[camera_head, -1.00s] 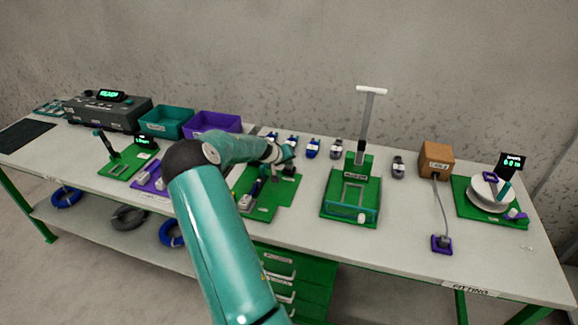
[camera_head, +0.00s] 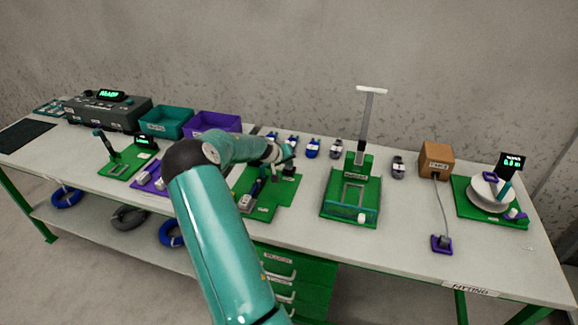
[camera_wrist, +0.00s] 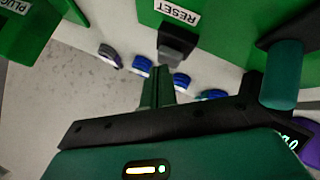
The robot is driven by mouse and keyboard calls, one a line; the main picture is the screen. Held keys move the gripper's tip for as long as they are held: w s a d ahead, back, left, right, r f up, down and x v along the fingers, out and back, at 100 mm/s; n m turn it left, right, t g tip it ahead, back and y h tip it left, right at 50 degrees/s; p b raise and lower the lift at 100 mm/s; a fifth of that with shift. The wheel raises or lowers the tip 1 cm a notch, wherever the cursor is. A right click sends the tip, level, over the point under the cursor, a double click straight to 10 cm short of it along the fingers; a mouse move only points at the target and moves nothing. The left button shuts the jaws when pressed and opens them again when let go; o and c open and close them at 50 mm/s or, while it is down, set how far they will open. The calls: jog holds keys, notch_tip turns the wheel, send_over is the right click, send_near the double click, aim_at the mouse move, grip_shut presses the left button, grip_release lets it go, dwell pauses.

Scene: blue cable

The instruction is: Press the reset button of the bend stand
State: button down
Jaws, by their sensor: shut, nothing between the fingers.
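The bend stand is a green board (camera_head: 262,205) in the middle of the bench, partly hidden by my arm. In the wrist view its green plate (camera_wrist: 222,30) carries a white RESET label, seen upside down, with a dark grey button (camera_wrist: 178,46) beside it. A teal cylinder (camera_wrist: 282,88) on a dark arm stands to the right. My gripper (camera_wrist: 156,74) is shut and empty, its green fingers ending right by the button. I cannot tell whether they touch it. In the head view my gripper (camera_head: 286,157) hangs over the back of the stand.
Several blue and grey connectors (camera_head: 313,148) stand in a row behind the stand. A green press with a tall lever (camera_head: 368,125) stands to the right. Teal (camera_head: 166,122) and purple (camera_head: 215,124) bins stand at the back left. Bare bench (camera_head: 410,220) shows right of the press.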

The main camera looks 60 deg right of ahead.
aim_at(287, 167)
jog(key=shift+r, duration=0.6)
jog(key=shift+r, duration=0.1)
jog(key=shift+r, duration=2.4)
